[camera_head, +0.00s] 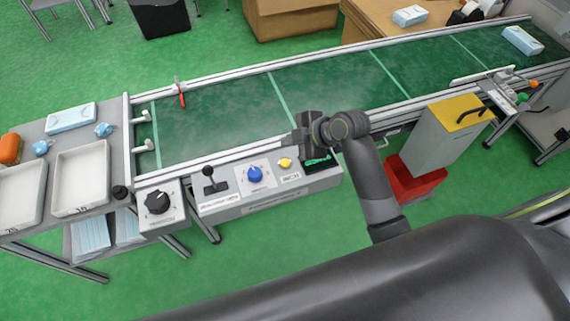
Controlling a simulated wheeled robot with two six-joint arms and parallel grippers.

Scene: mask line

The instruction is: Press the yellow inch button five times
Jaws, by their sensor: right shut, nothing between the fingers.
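The yellow inch button (285,163) sits on the grey control panel (262,199) at the front edge of the conveyor, to the right of a blue knob (255,175). My right gripper (303,143) is shut and empty. In the picture it shows just above and to the right of the yellow button, near the conveyor's front rail. I cannot tell its exact height, but the button is in plain view and uncovered. My left gripper is not in view.
The green conveyor belt (215,118) behind is mostly clear. A yellow-topped grey box (449,132) stands at right.

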